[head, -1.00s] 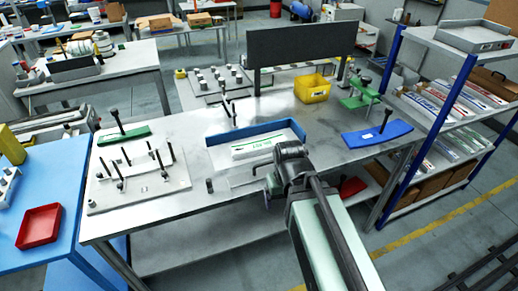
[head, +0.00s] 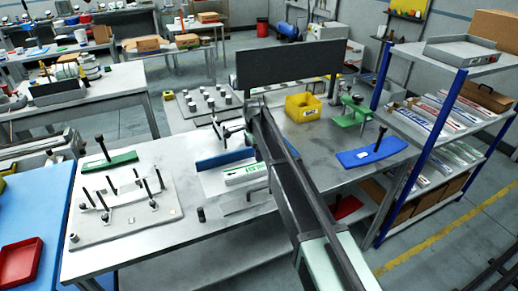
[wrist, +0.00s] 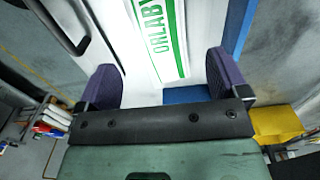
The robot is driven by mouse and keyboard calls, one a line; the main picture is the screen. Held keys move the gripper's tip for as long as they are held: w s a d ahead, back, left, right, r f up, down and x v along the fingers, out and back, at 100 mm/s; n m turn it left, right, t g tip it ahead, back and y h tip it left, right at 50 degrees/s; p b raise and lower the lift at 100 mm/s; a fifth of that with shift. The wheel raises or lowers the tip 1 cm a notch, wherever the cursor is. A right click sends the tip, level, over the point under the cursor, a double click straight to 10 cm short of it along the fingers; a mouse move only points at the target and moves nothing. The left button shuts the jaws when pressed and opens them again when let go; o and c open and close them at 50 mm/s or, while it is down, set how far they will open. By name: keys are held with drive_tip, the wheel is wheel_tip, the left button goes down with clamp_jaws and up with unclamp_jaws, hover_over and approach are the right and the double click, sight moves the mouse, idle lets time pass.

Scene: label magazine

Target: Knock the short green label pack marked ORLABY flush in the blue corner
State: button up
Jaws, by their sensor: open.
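The ORLABY label pack (head: 246,173) is a white slab with green lettering, lying flat in the blue corner (head: 222,159). In the wrist view the pack (wrist: 158,38) fills the middle, its lettering in sight. Blue walls of the corner (wrist: 240,22) show along its right side and below its end, between my fingers; I cannot tell whether the pack touches them. My gripper (wrist: 165,82) is open, with one purple finger on each side of the pack's end and nothing visibly held. In the head view my arm hides the gripper and the right part of the corner.
A yellow bin (head: 303,107), a green clamp (head: 352,112) and a blue curved piece with a black handle (head: 372,153) stand to the right. A plate with several pegs (head: 124,208) and a green handled piece (head: 108,160) lie left. A dark panel (head: 290,66) rises behind.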

sight(255, 167)
wheel_tip(255, 167, down, 11)
drive_tip(key=b, duration=1)
drive_tip(key=shift+r, duration=0.15)
drive_tip(key=shift+s+r, duration=0.1)
drive_tip(key=shift+r, duration=0.1)
drive_tip(key=c, duration=1.3)
drive_tip(key=shift+o, duration=0.2)
drive_tip(key=shift+w+d, duration=0.5)
drive_tip(key=shift+d, duration=0.55)
drive_tip(key=shift+w+d, duration=0.45)
drive_tip(key=shift+d, duration=0.6)
drive_tip(key=shift+w+d, duration=0.5)
drive_tip(key=shift+d, duration=0.55)
drive_tip(key=shift+a, duration=0.1)
drive_tip(key=shift+s+a, duration=0.3)
drive_tip(key=shift+a, duration=0.35)
drive_tip(key=shift+s+a, duration=0.3)
drive_tip(key=shift+a, duration=0.3)
drive_tip(key=shift+w+d, duration=0.35)
drive_tip(key=shift+d, duration=0.35)
drive_tip(key=shift+w+d, duration=0.3)
drive_tip(key=shift+d, duration=0.4)
